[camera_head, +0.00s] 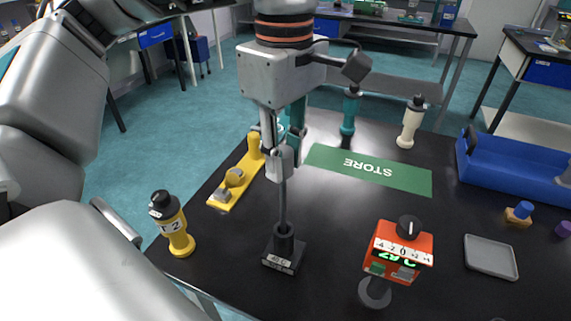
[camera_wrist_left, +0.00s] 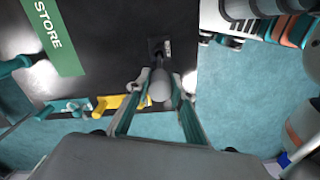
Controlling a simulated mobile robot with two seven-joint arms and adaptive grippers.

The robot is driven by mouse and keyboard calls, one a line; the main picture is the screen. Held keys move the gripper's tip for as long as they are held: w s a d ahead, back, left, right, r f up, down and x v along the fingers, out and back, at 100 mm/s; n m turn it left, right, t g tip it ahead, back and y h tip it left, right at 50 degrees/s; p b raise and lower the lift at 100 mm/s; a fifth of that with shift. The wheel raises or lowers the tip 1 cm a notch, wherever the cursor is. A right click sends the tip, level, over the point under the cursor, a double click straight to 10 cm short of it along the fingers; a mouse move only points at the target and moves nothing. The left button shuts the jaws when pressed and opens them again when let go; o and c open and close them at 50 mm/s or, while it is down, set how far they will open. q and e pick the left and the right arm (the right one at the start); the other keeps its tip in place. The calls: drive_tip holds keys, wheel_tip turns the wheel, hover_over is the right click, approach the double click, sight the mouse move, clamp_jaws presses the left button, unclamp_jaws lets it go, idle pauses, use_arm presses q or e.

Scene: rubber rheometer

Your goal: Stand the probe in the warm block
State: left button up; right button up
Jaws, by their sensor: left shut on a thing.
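My left gripper (camera_head: 283,165) comes down from the top of the head view and is shut on the probe, a thin grey upright rod (camera_head: 283,205). The rod runs down to the dark collar of a small black block (camera_head: 283,260) with a white label, which looks like the warm block. The lower end of the rod is hidden at the collar, so I cannot tell how deep it sits. In the left wrist view, the probe's rounded grey top (camera_wrist_left: 160,91) shows between the fingers, with the block (camera_wrist_left: 157,47) beyond. My right gripper is not in view.
A yellow-black bottle-like tool (camera_head: 173,225) stands left of the block. A yellow rack (camera_head: 237,180) lies behind it. An orange device with a dial (camera_head: 398,252) stands right, beside a grey tray (camera_head: 490,257). The green STORE mat (camera_head: 368,168) and blue bin (camera_head: 510,175) are farther back.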

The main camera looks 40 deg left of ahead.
use_arm(q)
drive_tip(key=shift+f, duration=0.85)
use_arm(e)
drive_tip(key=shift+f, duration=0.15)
use_arm(q)
drive_tip(key=shift+f, duration=0.15)
drive_tip(key=o, duration=1.1)
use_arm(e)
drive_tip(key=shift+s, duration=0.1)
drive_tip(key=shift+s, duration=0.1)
use_arm(q)
wheel_tip(320, 180, up, 11)
drive_tip(key=shift+f+p, duration=0.1)
drive_tip(key=shift+p, duration=0.95)
drive_tip(key=shift+r, duration=0.8)
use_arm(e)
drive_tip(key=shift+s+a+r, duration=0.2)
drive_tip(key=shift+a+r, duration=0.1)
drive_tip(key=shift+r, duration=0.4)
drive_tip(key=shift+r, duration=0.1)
